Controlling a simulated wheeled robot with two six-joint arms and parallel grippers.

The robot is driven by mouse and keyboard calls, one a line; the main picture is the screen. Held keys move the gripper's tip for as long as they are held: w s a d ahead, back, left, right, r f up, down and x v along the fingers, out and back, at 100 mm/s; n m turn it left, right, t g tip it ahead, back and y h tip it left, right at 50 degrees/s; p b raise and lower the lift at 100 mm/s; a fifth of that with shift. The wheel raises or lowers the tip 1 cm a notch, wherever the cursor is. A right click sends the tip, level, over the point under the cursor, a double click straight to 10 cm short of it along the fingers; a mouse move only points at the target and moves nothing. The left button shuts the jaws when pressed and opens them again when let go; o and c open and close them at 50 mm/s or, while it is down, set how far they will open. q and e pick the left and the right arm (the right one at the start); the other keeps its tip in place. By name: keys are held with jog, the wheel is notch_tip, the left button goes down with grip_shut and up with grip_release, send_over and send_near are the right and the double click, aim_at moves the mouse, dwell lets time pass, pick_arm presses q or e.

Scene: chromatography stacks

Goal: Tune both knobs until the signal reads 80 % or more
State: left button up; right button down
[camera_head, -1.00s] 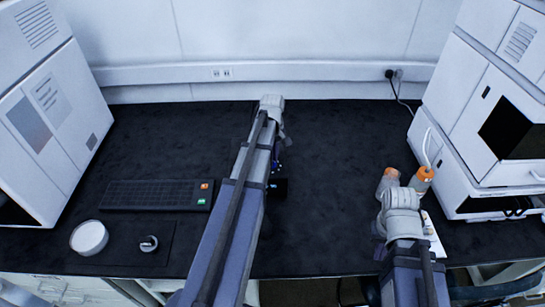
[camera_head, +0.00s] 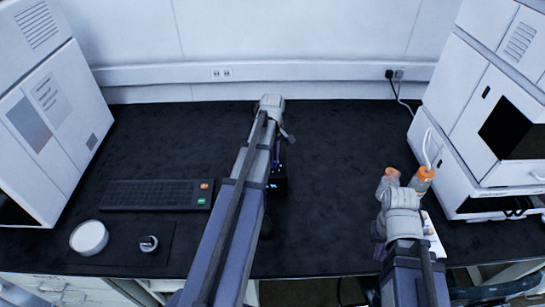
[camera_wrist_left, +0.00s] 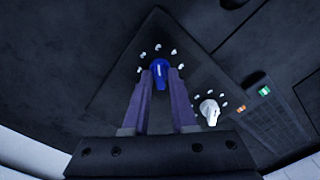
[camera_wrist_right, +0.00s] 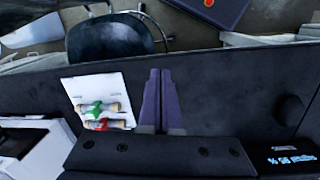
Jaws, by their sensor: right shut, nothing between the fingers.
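The blue knob (camera_wrist_left: 160,76) sits on a dark panel (camera_wrist_left: 125,95) with pale dots around it in the left wrist view. The white knob (camera_wrist_left: 209,112), also ringed by dots, is on the same panel to the right, clear of the fingers. The dark display box (camera_wrist_right: 288,160) shows lit characters too blurred to read surely; it also shows beside my left arm in the head view (camera_head: 277,184). My right gripper (camera_wrist_right: 160,75) is shut and empty above the bench.
A keypad (camera_head: 155,195) and a round white container (camera_head: 89,238) are on the left of the bench. Large white instruments stand at left (camera_head: 40,120) and right (camera_head: 490,100). Bench is clear behind the arms.

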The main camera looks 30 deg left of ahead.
pick_arm(q)
jog(key=shift+o, duration=1.4)
jog(key=shift+r, duration=0.15)
notch_tip(320, 180, up, 8)
jog(key=p, duration=0.8)
jog(key=shift+f, duration=0.2)
jog(key=shift+f, duration=0.1)
jog(key=s+d+m, duration=0.5)
jog(key=d+m, duration=0.1)
jog(key=d, duration=0.4)
jog(key=s+d+m, duration=0.6)
jog(key=d, duration=0.4)
jog(key=s+d+m+y, duration=0.1)
jog(key=s+d+m, duration=0.4)
jog(key=d, duration=0.5)
jog(key=shift+s+d+m, duration=0.4)
jog(key=shift+m, duration=0.7)
